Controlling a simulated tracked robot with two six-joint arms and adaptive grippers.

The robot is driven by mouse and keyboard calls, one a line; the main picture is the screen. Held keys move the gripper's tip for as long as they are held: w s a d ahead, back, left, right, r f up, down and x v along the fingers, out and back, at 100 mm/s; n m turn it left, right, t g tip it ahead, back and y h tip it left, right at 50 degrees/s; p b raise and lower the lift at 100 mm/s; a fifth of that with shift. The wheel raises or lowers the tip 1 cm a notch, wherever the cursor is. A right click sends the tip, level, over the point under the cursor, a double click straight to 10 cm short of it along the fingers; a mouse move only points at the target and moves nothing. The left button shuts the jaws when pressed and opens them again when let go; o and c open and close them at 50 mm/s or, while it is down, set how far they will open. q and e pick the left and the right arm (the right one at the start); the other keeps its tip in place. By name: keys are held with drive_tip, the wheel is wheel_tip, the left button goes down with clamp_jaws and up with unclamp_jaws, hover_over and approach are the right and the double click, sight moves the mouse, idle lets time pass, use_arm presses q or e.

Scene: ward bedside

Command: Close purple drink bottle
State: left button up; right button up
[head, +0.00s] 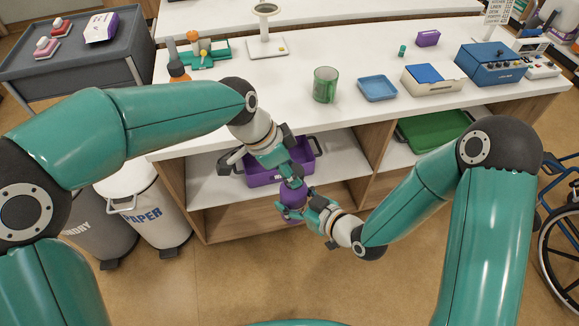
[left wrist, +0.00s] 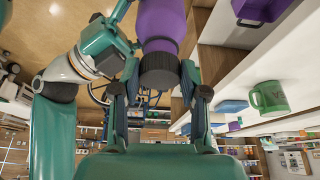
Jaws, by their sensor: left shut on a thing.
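The purple drink bottle (head: 292,197) is held in the air in front of the shelf unit, between my two grippers. Its purple body (left wrist: 160,22) fills the top middle of the left wrist view, with the dark cap (left wrist: 159,70) against its end. My left gripper (head: 289,176) is shut on the cap, with one finger on each side of it. My right gripper (head: 304,212) is shut on the bottle body from the right. Cap and body are in line and seem to touch; how tightly the cap sits cannot be told.
Behind the grippers, a purple bin (head: 262,178) stands on the shelf under the white counter (head: 290,105). A green mug (head: 325,85), a blue tray (head: 377,88) and a blue device (head: 490,64) are on the counter. A paper bin (head: 140,205) stands left, a wheelchair (head: 562,245) right.

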use_arm(q)
drive_tip(key=shift+f, duration=0.55)
idle(0.4)
